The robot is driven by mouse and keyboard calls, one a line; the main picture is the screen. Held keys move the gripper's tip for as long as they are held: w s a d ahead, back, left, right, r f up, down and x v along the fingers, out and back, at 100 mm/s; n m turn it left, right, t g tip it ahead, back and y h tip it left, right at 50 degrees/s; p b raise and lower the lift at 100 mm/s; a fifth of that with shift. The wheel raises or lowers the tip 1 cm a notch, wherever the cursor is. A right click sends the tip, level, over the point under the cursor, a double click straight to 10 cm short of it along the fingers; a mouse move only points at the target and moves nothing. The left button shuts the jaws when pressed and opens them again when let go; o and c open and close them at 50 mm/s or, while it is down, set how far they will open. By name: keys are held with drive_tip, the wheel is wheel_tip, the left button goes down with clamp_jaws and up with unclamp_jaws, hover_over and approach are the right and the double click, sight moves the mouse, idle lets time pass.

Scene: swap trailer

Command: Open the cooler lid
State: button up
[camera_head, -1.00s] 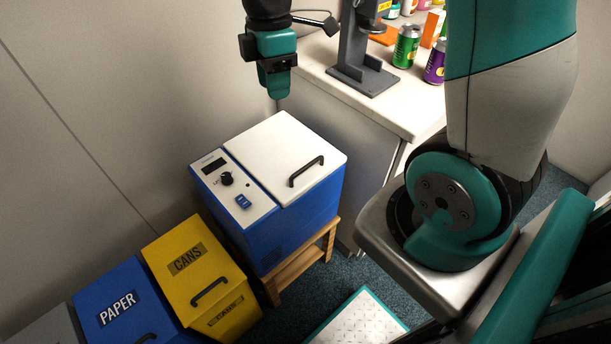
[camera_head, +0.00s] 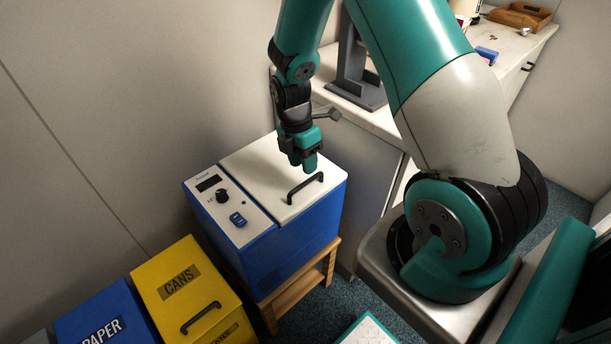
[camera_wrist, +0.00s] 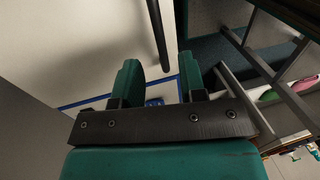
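The cooler (camera_head: 287,246) is a blue box with a white top, standing on a wooden stand. Its white lid (camera_head: 262,165) is shut and carries a black handle (camera_head: 305,187). My gripper (camera_head: 304,168) is above the lid, just behind the handle, pointing down. In the wrist view my gripper (camera_wrist: 158,80) has its two green fingers apart with nothing between them. The handle also shows in the wrist view (camera_wrist: 158,40), ahead of the fingertips and toward the right finger. Contact with the lid cannot be told.
A control panel with a knob (camera_head: 222,196) and blue switch (camera_head: 238,219) is on the cooler's left. A yellow CANS bin (camera_head: 187,290) and blue PAPER bin (camera_head: 105,318) stand at lower left. A counter (camera_head: 385,122) with a grey stand (camera_head: 357,85) is behind. The wall is close on the left.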

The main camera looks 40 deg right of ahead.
sight(306, 181)
drive_tip(key=shift+s+f, duration=0.25)
drive_tip(key=shift+f, duration=0.9)
drive_tip(key=shift+s+f, duration=0.2)
drive_tip(key=shift+f, duration=0.9)
drive_tip(key=shift+c, duration=0.2)
clamp_jaws()
